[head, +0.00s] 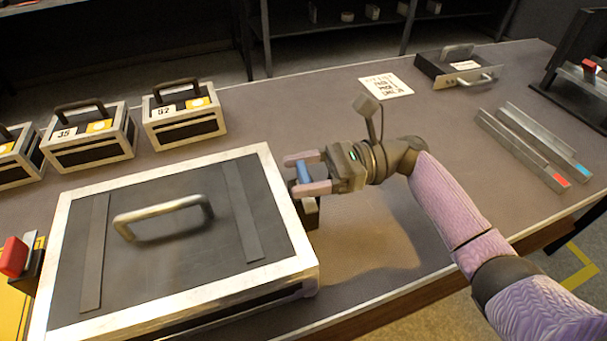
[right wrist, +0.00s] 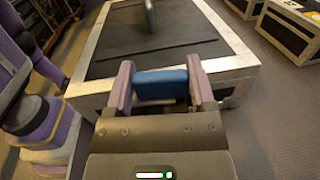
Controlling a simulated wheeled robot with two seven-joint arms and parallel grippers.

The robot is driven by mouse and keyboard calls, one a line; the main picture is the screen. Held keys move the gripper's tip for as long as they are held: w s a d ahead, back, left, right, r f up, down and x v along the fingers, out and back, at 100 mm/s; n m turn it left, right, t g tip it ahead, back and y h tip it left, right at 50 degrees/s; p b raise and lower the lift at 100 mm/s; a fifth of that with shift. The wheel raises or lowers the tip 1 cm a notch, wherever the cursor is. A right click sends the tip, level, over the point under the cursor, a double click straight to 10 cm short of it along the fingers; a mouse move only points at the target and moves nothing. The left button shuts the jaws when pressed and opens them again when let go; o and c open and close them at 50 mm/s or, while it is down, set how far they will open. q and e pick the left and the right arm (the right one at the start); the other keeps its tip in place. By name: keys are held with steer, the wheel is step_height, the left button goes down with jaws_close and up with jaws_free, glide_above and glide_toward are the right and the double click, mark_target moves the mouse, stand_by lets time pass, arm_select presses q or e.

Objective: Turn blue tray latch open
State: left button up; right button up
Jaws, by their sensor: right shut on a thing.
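The blue latch (head: 303,173) is at the right side of a large case (head: 150,262) with a dark lid, pale metal frame and bar handle (head: 160,215). My right gripper (head: 306,174) reaches in from the right, its two pinkish fingers on either side of the latch. In the right wrist view the blue latch (right wrist: 161,86) lies crosswise between the fingers, and the gripper is shut on it. The fingers hide its ends. A dark block (head: 307,212) shows below it on the case's side. My left gripper is not in view.
A red part (head: 13,257) stands at the case's left side. Several small numbered cases (head: 88,146) stand behind it. A paper sheet (head: 386,86), a dark handled box (head: 455,68) and metal channels (head: 522,148) lie farther right.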

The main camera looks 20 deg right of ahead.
steer(key=shift+n+g, duration=0.6)
steer(key=shift+g, duration=0.4)
steer(key=shift+g+b, duration=0.3)
steer(key=o, duration=1.2)
steer(key=shift+d, duration=0.1)
steer(key=d, duration=0.9)
steer(key=shift+w+d, duration=0.25)
steer(key=shift+d, duration=0.1)
